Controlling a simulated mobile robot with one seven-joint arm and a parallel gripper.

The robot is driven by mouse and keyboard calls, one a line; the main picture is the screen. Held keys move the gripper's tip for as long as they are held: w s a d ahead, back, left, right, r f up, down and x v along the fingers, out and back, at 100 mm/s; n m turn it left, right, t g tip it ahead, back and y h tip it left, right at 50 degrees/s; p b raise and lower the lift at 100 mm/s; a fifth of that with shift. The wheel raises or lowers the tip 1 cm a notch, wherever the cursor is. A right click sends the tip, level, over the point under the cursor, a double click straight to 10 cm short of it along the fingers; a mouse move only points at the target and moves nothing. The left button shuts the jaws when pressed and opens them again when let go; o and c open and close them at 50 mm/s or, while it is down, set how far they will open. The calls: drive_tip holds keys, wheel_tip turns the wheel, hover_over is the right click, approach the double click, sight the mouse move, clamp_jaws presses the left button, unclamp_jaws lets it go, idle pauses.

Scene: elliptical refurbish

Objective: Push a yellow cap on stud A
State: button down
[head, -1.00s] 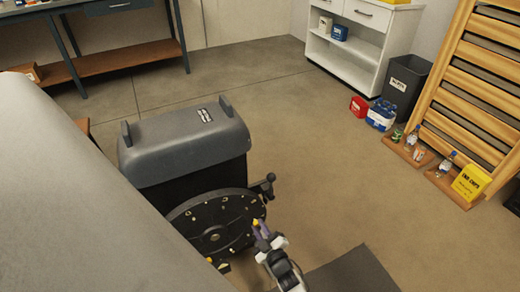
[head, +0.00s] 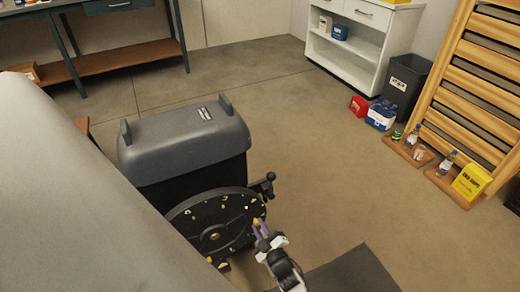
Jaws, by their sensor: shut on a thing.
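My gripper (head: 261,228) is low in the middle of the head view, at the right edge of a dark round disc (head: 190,234). I cannot read which stud is A at this size. I cannot tell whether the cap touches the disc.
The grey machine housing (head: 185,140) stands behind the disc. A black knob (head: 268,177) sticks out at its right. A large grey surface (head: 70,200) fills the left. A yellow box (head: 470,182) stands by the wooden slats at right. The middle floor is clear.

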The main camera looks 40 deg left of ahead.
drive_tip(key=shift+w+a+b, duration=0.2)
drive_tip(key=shift+a+b, duration=0.25)
drive_tip(key=shift+a, duration=0.15)
idle(0.7)
drive_tip(key=c, duration=1.3)
unclamp_jaws()
drive_tip(key=shift+o, duration=0.2)
drive_tip(key=shift+d, duration=0.1)
